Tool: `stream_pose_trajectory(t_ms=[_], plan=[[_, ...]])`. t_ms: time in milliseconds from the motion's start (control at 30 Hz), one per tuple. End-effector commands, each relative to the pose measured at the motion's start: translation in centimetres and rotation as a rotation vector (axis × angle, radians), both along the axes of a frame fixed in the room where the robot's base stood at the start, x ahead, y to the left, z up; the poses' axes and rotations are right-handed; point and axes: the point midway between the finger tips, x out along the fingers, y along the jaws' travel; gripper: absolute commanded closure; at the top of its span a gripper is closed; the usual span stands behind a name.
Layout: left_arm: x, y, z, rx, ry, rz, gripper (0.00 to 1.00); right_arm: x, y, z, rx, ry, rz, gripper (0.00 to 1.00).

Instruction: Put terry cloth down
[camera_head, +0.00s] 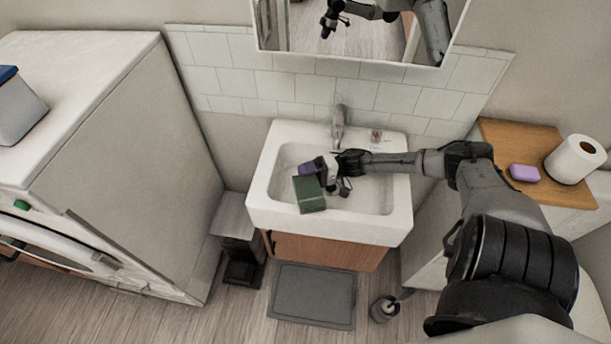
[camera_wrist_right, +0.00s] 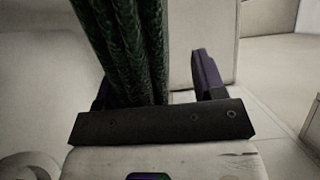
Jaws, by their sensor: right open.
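The terry cloth (camera_head: 309,194) is dark green and looks folded into several layers. In the head view it is over the front left part of the sink basin, at my right gripper (camera_head: 320,173). In the right wrist view the cloth (camera_wrist_right: 130,45) stands in thick green folds on the left side of the jaws. A clear gap separates it from the purple right finger (camera_wrist_right: 207,75). The jaws are open. The other finger is mostly hidden behind the cloth. I cannot tell whether the cloth rests on the basin. My left gripper is not in view.
The white sink (camera_head: 262,205) has a faucet (camera_head: 339,125) at its back. A washing machine (camera_head: 60,255) stands left. A purple soap bar (camera_head: 524,173) and paper roll (camera_head: 575,159) sit on a wooden top (camera_head: 505,135) at right. A grey mat (camera_head: 313,296) lies in front.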

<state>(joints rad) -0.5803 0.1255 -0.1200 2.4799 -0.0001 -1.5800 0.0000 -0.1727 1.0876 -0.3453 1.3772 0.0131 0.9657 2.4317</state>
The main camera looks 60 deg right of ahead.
Motion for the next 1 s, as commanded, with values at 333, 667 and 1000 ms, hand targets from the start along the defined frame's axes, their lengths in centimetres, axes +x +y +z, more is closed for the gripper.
stream_pose_trajectory(t_ms=[333, 667, 1000], plan=[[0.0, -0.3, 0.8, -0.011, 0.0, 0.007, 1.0, -0.3, -0.3, 1.1, -0.003, 0.001, 0.0, 0.37], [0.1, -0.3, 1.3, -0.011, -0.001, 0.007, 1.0, -3.8, -4.0, 1.0, -0.002, 0.002, -0.001, 0.37], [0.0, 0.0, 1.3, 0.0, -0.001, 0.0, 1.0, -5.2, -5.5, 1.0, -0.001, -0.001, 0.0, 0.37]])
